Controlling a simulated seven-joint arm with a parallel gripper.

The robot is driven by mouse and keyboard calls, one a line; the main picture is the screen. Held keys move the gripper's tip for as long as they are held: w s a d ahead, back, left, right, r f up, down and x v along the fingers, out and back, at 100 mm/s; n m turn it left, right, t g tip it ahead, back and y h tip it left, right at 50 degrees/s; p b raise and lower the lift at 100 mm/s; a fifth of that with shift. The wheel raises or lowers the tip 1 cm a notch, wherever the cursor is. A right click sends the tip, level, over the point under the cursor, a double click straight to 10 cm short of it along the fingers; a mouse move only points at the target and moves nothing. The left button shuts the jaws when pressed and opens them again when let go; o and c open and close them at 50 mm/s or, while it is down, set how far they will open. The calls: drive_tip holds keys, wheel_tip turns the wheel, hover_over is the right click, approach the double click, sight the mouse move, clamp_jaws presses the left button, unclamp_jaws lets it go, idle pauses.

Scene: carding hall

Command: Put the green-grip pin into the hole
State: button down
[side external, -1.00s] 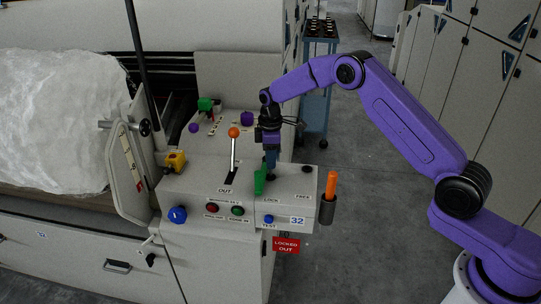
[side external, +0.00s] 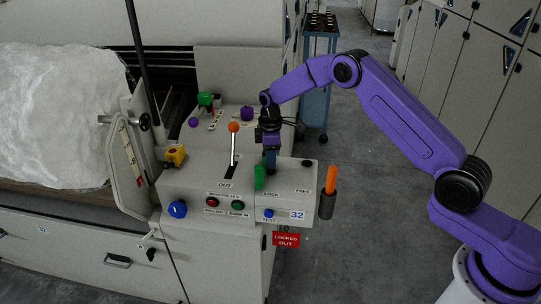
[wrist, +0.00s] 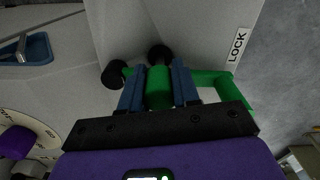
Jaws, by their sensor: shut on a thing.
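The green-grip pin (side external: 259,177) is at my gripper (side external: 270,168), low over the grey console top beside the LOCK label. In the wrist view my gripper (wrist: 159,88) has its blue fingers shut on the green grip (wrist: 158,90). A green bar shaped like an open loop (wrist: 241,95) extends to the right of the fingers there. A dark round spot (wrist: 160,54) lies just beyond the fingertips; I cannot tell whether it is a hole or part of the pin. The pin's lower end is hidden. A dark round spot (side external: 307,163) shows near the FREE label.
An orange-tipped lever (side external: 234,150) stands left of my gripper. An orange handle (side external: 331,178) sits in a dark holder at the console's right end. Buttons and a blue knob (side external: 177,209) line the front. A black knob (wrist: 115,74) is close to the fingers.

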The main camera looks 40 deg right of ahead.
drive_tip(key=shift+f, duration=0.3)
drive_tip(key=c, duration=0.8)
unclamp_jaws()
drive_tip(key=shift+o, duration=0.2)
wheel_tip(320, 180, up, 18)
drive_tip(key=shift+f, duration=0.25)
